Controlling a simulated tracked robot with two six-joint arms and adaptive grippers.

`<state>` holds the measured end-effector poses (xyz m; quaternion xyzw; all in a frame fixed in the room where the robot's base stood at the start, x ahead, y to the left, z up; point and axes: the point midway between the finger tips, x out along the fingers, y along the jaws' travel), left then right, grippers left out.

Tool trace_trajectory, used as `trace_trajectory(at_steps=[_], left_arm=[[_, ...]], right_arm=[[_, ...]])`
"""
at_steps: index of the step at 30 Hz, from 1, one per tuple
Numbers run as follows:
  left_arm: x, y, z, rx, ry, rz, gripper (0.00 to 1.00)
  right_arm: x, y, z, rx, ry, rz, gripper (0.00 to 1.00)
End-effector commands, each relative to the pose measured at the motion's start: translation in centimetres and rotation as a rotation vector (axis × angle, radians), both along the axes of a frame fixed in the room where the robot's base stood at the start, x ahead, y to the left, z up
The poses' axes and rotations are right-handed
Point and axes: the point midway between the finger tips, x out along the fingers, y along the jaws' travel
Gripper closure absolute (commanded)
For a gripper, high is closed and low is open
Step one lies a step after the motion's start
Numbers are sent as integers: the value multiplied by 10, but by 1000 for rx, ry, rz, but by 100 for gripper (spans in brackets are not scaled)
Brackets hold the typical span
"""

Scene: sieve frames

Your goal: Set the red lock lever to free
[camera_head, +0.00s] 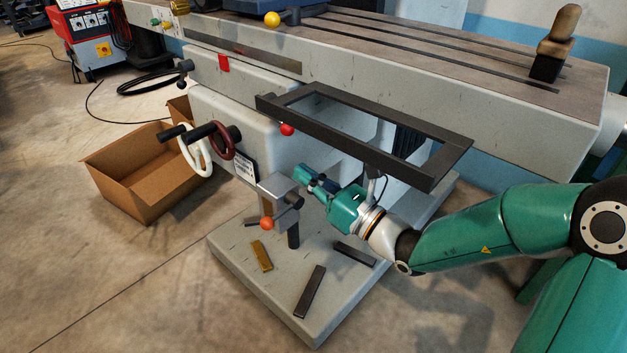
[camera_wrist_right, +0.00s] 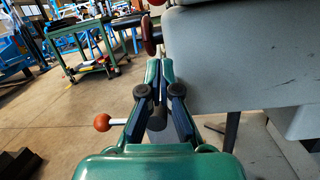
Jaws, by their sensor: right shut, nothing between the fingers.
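A red ball knob (camera_head: 287,129) shows on the machine's front, just below the dark rectangular frame (camera_head: 365,170); I cannot tell its lever's setting. A flat red piece (camera_head: 223,63) sits on the long front rail. An orange-red ball on a short lever (camera_head: 267,223) stands low beside a grey block (camera_head: 280,188); an orange-red ball on a rod also shows left of the fingers in the right wrist view (camera_wrist_right: 102,122). My right gripper (camera_head: 300,171) is shut and empty, close to the grey block and below the red knob. It also shows in the right wrist view (camera_wrist_right: 153,66). My left gripper is out of view.
The dark frame overhangs my right gripper. Two handwheels, white (camera_head: 193,150) and dark red (camera_head: 222,141), stick out at the left. A cardboard box (camera_head: 140,180) stands on the floor. Loose bars (camera_head: 309,291) lie on the machine's base (camera_head: 240,268). The slotted table (camera_head: 440,65) lies behind.

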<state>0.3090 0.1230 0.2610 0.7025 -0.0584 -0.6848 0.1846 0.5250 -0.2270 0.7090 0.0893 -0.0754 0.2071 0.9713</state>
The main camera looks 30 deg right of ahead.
Motion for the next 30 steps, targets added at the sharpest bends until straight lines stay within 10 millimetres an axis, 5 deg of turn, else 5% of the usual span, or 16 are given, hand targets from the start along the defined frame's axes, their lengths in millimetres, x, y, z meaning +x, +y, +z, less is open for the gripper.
trace_trajectory(at_steps=[9,18,30], left_arm=[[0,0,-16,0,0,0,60],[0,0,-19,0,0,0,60],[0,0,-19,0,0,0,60]], right_arm=[[59,25,10,-1,-3,0,100],[44,12,42,-1,-1,-4,100],[42,10,46,-1,2,-5,100]])
